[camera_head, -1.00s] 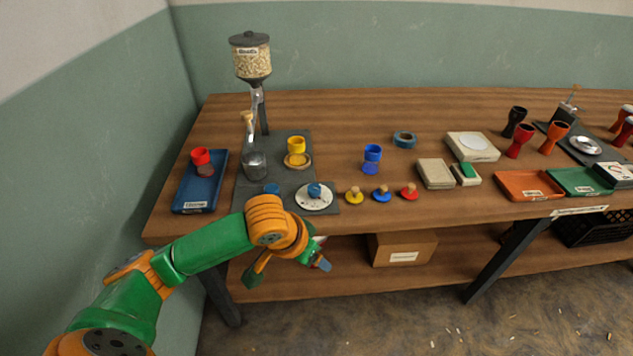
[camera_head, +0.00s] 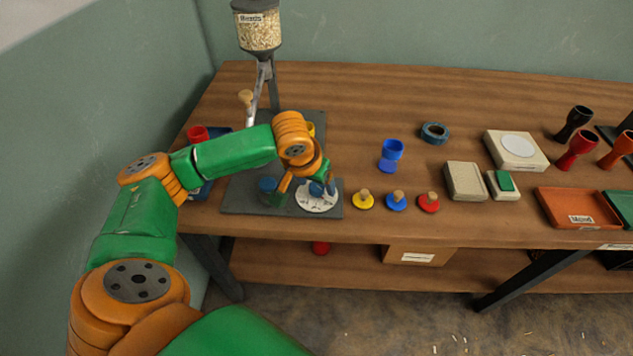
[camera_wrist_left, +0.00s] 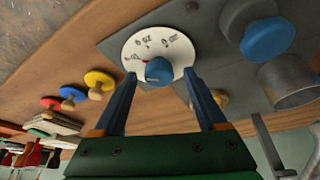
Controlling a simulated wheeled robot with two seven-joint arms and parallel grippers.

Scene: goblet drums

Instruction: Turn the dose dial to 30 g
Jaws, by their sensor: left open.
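The dose dial is a white disc (camera_head: 318,205) with a blue knob (camera_wrist_left: 159,70) at its centre, on a grey base plate at the bench front. Dark printed marks show on the disc in the left wrist view, too small to read surely. A small red mark shows beside the knob. My left gripper (camera_head: 305,188) is open at the dial, and in the left wrist view its two blue-tipped fingers stand on either side of the knob. Whether they touch it, I cannot tell. My right gripper is not in view.
A second blue knob (camera_wrist_left: 268,38) and a metal cup (camera_wrist_left: 290,82) are close to the dial. Yellow (camera_head: 363,200), blue (camera_head: 396,202) and red (camera_head: 429,203) discs with wooden knobs lie right of it. The hopper (camera_head: 258,30) stands behind.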

